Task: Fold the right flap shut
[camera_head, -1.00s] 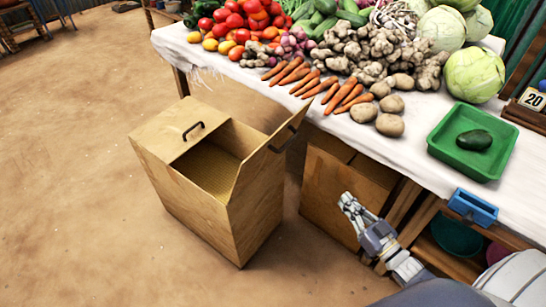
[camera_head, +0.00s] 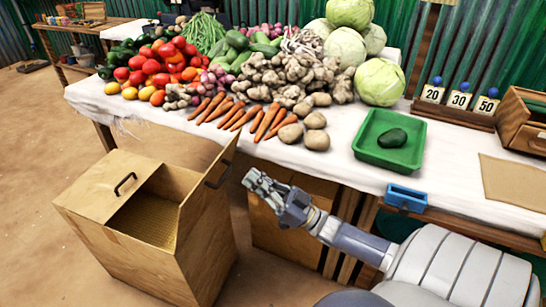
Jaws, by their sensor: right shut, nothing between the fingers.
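A wooden box (camera_head: 195,262) stands on the dirt floor at the lower left. Its left flap (camera_head: 100,190) lies flat over the left part of the top and has a dark handle. The right flap (camera_head: 207,186) stands up steeply from the right edge, with a dark handle (camera_head: 218,175) on its outer side. The opening between them shows the box's inside. My right gripper (camera_head: 250,180) is shut and empty, just right of the right flap, near handle height in the picture. A small gap shows between them. My left gripper is not in view.
A table with a white cloth (camera_head: 335,165) stands behind, bearing vegetables, a green tray (camera_head: 388,160) and price signs (camera_head: 459,99). A blue holder (camera_head: 406,198) is on its front edge. A wooden crate (camera_head: 290,235) sits under the table, right of the box. Open floor lies left.

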